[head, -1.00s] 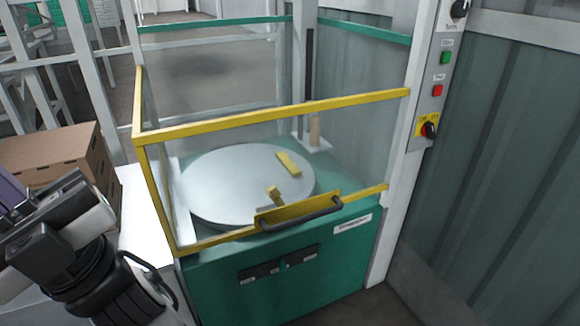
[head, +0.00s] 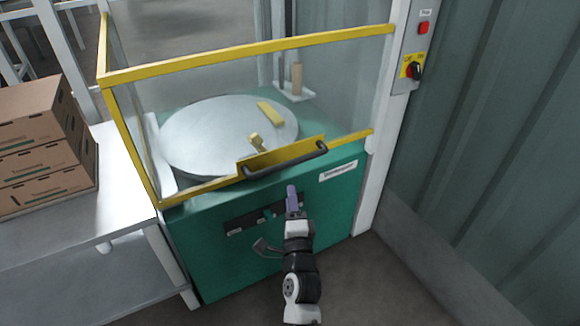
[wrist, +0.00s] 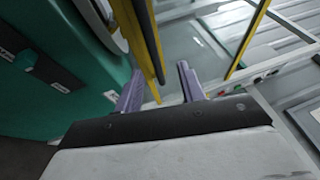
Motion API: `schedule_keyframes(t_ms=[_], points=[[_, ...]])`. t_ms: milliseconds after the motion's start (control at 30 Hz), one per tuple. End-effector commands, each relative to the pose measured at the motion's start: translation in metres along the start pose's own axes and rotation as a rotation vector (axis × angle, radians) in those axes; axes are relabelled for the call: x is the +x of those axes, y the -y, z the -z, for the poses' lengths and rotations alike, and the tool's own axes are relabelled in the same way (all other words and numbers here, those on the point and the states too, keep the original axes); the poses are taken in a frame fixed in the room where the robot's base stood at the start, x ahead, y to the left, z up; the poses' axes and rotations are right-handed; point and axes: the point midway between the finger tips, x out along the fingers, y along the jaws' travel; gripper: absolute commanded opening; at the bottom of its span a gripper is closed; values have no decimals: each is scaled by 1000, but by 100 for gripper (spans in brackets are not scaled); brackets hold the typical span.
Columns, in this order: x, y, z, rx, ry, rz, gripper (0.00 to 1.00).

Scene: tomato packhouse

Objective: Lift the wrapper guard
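The wrapper guard (head: 250,48) is a yellow frame with clear panels, standing lowered around the round grey turntable (head: 205,135). A dark bar handle (head: 285,161) sits on a yellow plate on its bottom front rail. My gripper (head: 291,194) is just below and in front of the handle, with purple fingers pointing up. In the wrist view my gripper (wrist: 160,88) is open, its two purple fingers apart. The yellow rail (wrist: 146,50) and a dark bar beside it run down toward the gap between them. I cannot tell whether the fingers touch the handle.
The green machine base (head: 230,260) stands right behind my arm. A post with a red button (head: 424,28) and a rotary switch (head: 414,70) rises at the right. A white table (head: 115,205) with stacked cardboard boxes (head: 40,145) stands at the left. Floor is clear at the front right.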

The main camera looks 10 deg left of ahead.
Motion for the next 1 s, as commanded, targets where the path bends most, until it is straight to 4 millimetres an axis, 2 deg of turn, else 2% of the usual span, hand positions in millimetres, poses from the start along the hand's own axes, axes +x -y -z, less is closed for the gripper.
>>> schedule_keyframes(t_ms=[67, 233, 700, 1000], points=[[-5, -11, 9, 29, -14, -25, 40], [7, -12, 11, 38, -17, -29, 40], [92, -14, 11, 35, -15, -26, 40], [126, -16, 12, 35, -16, -28, 40]])
